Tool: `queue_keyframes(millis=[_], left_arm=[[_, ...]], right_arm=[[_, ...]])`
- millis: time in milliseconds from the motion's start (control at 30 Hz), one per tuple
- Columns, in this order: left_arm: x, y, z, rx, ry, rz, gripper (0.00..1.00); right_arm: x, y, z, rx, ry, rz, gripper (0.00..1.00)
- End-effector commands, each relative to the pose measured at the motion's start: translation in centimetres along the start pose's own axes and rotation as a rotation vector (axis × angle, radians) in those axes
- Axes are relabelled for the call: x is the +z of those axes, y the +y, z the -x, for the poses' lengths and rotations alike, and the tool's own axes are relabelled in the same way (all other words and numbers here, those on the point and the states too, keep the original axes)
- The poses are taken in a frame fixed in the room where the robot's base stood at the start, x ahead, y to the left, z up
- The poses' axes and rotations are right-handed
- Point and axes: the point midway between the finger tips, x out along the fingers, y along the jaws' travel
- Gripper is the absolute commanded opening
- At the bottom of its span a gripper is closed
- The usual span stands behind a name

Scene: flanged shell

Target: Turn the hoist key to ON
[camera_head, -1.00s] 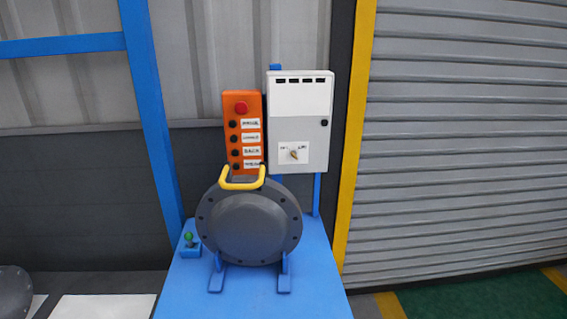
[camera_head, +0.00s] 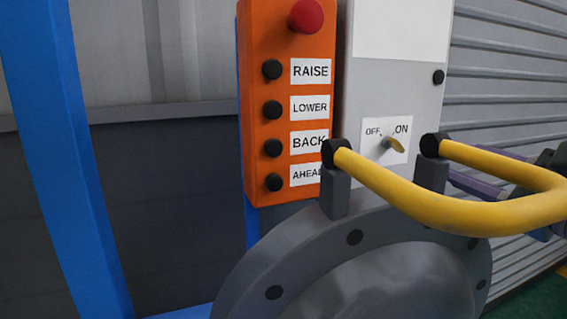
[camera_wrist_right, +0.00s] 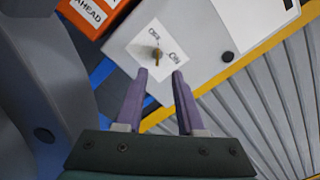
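The hoist key (camera_head: 394,145) is a small brass key on a white OFF/ON plate (camera_head: 372,152) on the grey control box (camera_head: 400,85). It also shows in the right wrist view (camera_wrist_right: 157,53). Which label it points at is hard to tell. My right gripper (camera_head: 462,165) comes in from the right, partly behind the yellow handle. In the right wrist view its two purple fingers (camera_wrist_right: 160,74) are apart and empty. The key appears just beyond the gap between the fingertips, with no clear contact. My left gripper is not in view.
A yellow handle (camera_head: 480,200) on the round grey flanged shell (camera_head: 330,285) stands in front of the box, near my right gripper. An orange button panel (camera_head: 255,110) with a red knob (camera_head: 306,15) is left of the box. A ribbed shutter (camera_head: 510,60) is behind at right.

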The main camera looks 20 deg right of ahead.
Motion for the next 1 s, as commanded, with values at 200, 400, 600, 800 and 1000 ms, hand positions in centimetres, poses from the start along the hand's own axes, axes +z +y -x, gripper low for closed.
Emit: queue_keyframes(millis=[200, 400, 600, 800, 1000], left_arm=[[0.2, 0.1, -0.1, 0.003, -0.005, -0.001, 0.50], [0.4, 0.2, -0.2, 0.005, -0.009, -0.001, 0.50], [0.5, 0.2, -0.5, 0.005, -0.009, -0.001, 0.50], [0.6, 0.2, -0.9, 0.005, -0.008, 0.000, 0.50], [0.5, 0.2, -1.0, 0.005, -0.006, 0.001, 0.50]], right_arm=[[-0.6, 0.1, -1.2, 0.009, 0.012, 0.037, 0.38], [-0.5, 0.1, -4.3, 0.007, 0.010, 0.034, 0.38], [-0.6, 0.2, -7.5, 0.008, 0.010, 0.034, 0.38], [-0.6, 0.3, -9.4, 0.008, 0.010, 0.033, 0.38], [-0.6, 0.3, -10.0, 0.009, 0.011, 0.033, 0.38]])
